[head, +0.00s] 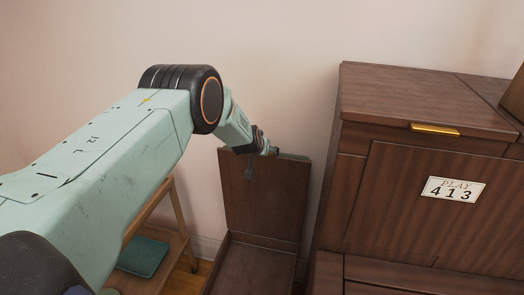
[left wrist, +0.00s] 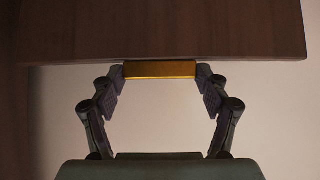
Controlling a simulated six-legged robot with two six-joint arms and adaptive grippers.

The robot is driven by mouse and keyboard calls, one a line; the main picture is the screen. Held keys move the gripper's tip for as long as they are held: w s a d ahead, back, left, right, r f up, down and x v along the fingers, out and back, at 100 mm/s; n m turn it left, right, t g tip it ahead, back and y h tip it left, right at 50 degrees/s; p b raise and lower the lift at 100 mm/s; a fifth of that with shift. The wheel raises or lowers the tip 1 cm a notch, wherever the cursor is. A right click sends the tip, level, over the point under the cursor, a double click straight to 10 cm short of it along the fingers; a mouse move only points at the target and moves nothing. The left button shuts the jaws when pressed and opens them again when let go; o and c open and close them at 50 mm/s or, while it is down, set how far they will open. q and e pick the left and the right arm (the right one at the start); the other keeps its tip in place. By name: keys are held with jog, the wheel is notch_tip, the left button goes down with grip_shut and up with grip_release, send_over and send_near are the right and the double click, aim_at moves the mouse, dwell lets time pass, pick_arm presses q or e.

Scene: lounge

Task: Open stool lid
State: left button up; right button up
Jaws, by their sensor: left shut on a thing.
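The stool is a dark brown wooden box (head: 248,270) at the lower middle of the head view. Its lid (head: 265,200) stands raised, nearly upright, at the back of the box. My left gripper (head: 268,152) is at the lid's top edge. In the left wrist view the gold handle (left wrist: 160,70) on the lid's edge lies between both fingertips, and the gripper is shut on it. The lid's wooden face (left wrist: 165,30) fills the top of that view. The handle is hidden in the head view. My right gripper is not in view.
A wooden shelf (head: 165,240) holding a green item (head: 143,256) is on the left. A plain wall is behind.

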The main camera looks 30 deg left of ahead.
pick_arm(q)
jog(key=o, duration=1.2)
jog(key=shift+w+r, duration=0.2)
jog(key=shift+r, duration=0.25)
jog(key=o, duration=0.5)
jog(key=shift+s, duration=0.3)
jog(key=shift+w+f, duration=0.15)
jog(key=shift+f, duration=0.2)
jog(key=v, duration=1.2)
jog(key=shift+d, duration=0.1)
jog(key=x, duration=1.1)
jog(key=shift+w+f, duration=0.2)
